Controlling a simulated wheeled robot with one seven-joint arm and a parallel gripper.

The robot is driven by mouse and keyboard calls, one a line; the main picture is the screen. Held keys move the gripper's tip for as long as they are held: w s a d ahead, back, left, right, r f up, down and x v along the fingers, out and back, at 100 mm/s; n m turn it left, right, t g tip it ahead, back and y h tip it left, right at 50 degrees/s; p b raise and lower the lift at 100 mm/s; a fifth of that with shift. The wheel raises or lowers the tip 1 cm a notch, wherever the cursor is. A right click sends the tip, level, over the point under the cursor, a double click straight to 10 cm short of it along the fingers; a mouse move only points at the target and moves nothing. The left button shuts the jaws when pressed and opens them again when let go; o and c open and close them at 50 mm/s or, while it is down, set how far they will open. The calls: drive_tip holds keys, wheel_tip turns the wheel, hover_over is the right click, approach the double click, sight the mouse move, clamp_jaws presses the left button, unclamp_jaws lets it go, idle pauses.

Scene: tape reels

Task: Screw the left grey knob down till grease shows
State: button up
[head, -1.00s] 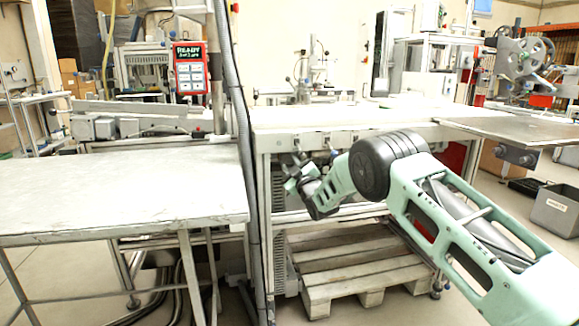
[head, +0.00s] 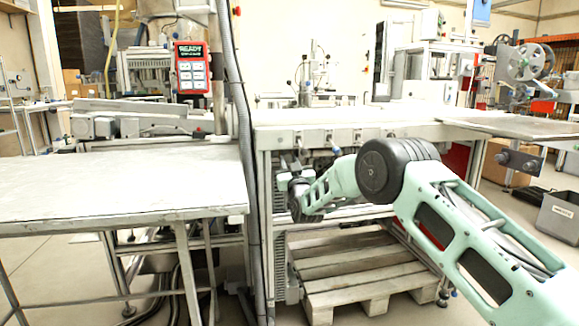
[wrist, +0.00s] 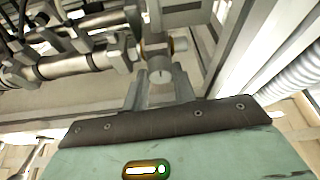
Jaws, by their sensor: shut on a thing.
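In the wrist view my gripper (wrist: 160,86) has its two pale fingers on either side of a grey knob (wrist: 161,74), shut on it. A brownish collar shows behind the knob. In the head view my gripper end (head: 290,183) is under the left end of the white workbench's front edge, by the left corner post. The fingertips are too small to make out there. I see no grease in either view.
The white workbench (head: 350,116) spans the middle, with a wooden pallet (head: 345,275) beneath it. A lower grey table (head: 120,190) stands at the left. A grey hose and post (head: 240,110) run between them. A red handset (head: 190,67) reads READY.

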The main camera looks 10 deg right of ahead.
idle(0.4)
drive_tip(key=o, duration=1)
drive_tip(key=shift+s, duration=0.15)
drive_tip(key=p+v, duration=0.2)
drive_tip(key=v, duration=1.5)
drive_tip(key=shift+f, duration=0.15)
drive_tip(key=shift+a, duration=0.1)
